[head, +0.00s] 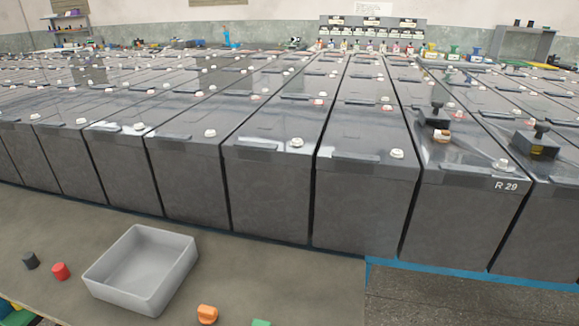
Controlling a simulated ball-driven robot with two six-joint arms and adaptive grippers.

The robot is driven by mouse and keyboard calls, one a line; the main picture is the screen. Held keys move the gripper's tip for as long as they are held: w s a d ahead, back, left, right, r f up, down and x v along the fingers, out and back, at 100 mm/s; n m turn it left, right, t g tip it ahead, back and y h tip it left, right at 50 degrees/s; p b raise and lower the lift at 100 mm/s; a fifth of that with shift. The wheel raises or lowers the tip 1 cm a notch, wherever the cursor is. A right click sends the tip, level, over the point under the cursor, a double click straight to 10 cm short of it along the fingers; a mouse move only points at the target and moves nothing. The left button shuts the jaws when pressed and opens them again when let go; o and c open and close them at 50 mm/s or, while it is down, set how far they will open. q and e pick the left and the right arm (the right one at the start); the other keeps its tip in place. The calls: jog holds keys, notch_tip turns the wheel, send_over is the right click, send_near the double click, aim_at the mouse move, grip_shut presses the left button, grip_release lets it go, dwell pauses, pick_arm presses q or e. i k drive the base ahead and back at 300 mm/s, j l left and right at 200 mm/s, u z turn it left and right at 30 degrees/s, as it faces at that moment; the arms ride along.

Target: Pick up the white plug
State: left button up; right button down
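Several small white plugs or caps sit on the tops of the dark grey batteries. In the front row, one white plug (397,153) is right of the middle. Another white plug (297,142) is to its left, and a third (210,132) is further left. One more white plug (504,164) sits on the battery marked R 29 (470,215). I cannot tell which of them the task means. Neither of my grippers shows in the head view.
An open light grey tray (118,293) stands on the front table, with a black plug (30,261), red plug (60,271), orange plug (207,314) and partly cut-off green piece (261,323) around it. Black knobbed blocks (540,143) sit on the right batteries.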

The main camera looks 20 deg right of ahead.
aim_at(440, 136)
jog(key=z, duration=1.25)
jog(key=i+l, duration=0.15)
jog(key=l, duration=0.15)
jog(key=i+l, duration=0.1)
jog(key=l, duration=0.25)
jog(key=i+l, duration=0.15)
jog(key=l, duration=0.15)
jog(key=i+l, duration=0.1)
jog(key=l, duration=0.2)
